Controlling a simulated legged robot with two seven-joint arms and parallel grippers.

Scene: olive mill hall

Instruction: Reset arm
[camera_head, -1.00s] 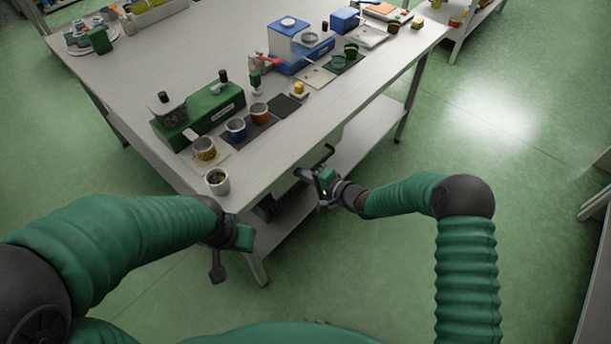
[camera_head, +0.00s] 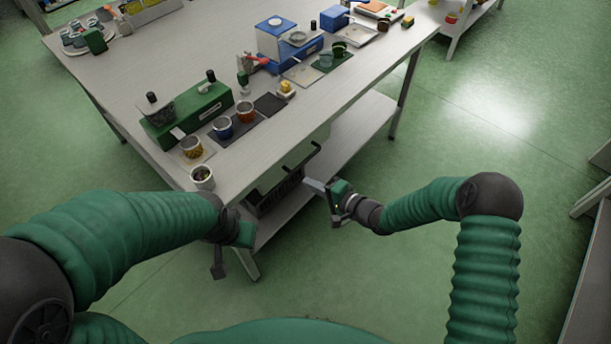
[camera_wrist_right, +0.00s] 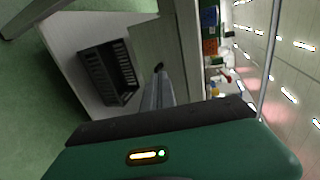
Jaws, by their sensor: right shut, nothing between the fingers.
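My right gripper (camera_head: 314,184) is off the near long edge of the workbench (camera_head: 345,90), at about the height of the space below its top. Its grey fingers point left, shut and empty. In the right wrist view the closed fingers (camera_wrist_right: 158,85) lie together in front of a dark slatted crate (camera_wrist_right: 108,72), with nothing between them. My left gripper (camera_head: 219,262) hangs down at the bench's near corner. Its fingers are small and partly hidden by its own wrist, so I cannot tell whether it is open.
The bench top holds a green machine (camera_head: 190,112), a blue-white machine (camera_head: 285,45) and several cups, including a white one (camera_head: 203,177) at the near corner. The dark crate (camera_head: 275,193) sits on the lower shelf (camera_head: 350,125). Open green floor (camera_head: 480,130) lies right.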

